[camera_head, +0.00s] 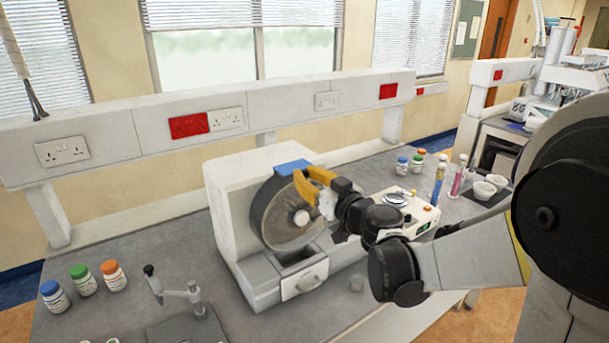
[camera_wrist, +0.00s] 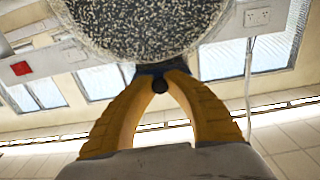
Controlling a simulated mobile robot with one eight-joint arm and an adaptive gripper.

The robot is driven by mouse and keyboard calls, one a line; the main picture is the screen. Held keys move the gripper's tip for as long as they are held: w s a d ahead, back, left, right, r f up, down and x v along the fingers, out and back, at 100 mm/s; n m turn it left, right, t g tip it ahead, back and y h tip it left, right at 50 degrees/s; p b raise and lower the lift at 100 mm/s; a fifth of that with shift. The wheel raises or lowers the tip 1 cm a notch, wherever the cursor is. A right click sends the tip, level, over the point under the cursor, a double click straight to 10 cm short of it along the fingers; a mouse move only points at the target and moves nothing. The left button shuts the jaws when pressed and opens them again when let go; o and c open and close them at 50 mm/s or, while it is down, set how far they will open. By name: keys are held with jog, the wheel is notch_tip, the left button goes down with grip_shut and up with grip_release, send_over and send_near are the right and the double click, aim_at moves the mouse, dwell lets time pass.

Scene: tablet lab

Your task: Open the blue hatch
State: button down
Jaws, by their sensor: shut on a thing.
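The blue hatch (camera_head: 290,167) is at the top of the round drum (camera_head: 268,214) of a white machine (camera_head: 228,199). My gripper (camera_head: 306,176) reaches in from the right, with its yellow fingers at the hatch's right edge. In the wrist view, the fingertips (camera_wrist: 160,75) close together just below a thin strip of the blue hatch (camera_wrist: 152,68). A small dark knob (camera_wrist: 160,86) shows between the fingers. My gripper is shut on the hatch; the exact grip is partly hidden by the fingers. I cannot tell whether the hatch is raised.
Capped bottles (camera_head: 84,280) and a small metal stand (camera_head: 184,294) are on the bench to the left. A balance (camera_head: 408,207), tubes (camera_head: 457,176) and bowls (camera_head: 488,186) stand to the right. A socket rail (camera_head: 285,110) runs behind.

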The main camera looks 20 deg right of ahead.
jog(key=v, duration=0.5)
jog(key=shift+s, duration=0.1)
jog(key=c, duration=1.3)
grip_release()
jog(key=shift+c, duration=0.2)
jog(key=v, duration=1.2)
